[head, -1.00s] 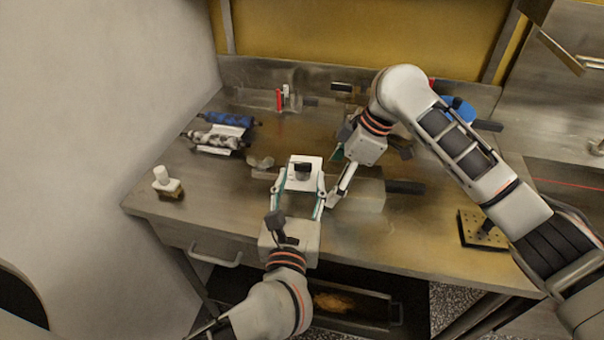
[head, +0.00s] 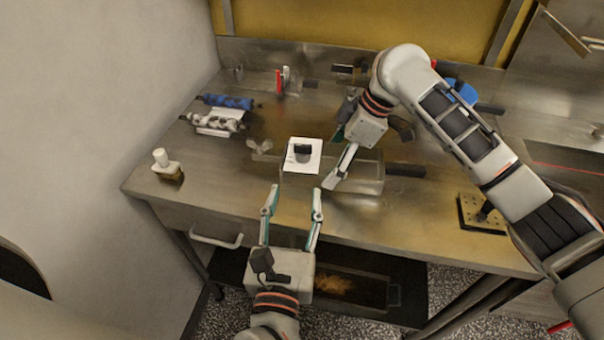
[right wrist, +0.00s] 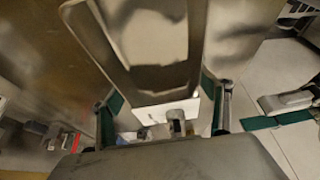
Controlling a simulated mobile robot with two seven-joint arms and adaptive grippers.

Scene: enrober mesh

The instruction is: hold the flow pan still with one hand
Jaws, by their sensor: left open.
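A shallow grey metal pan, apparently the flow pan (head: 367,187), lies on the steel bench right of centre, with a dark handle to its right. In the right wrist view a large shiny metal pan shape (right wrist: 145,78) fills the upper middle. My right gripper (head: 338,165) is at the pan's left end, its fingers spread apart; whether they touch it I cannot tell. My left gripper (head: 291,188) is open and empty, low over the bench's front part, its tips just short of a white plate (head: 312,168) carrying a black block (head: 303,152).
A small capped bottle (head: 167,166) stands at the bench's left edge. Blue (head: 227,101) and mottled (head: 216,121) rollers lie at the back left. The left front bench is clear.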

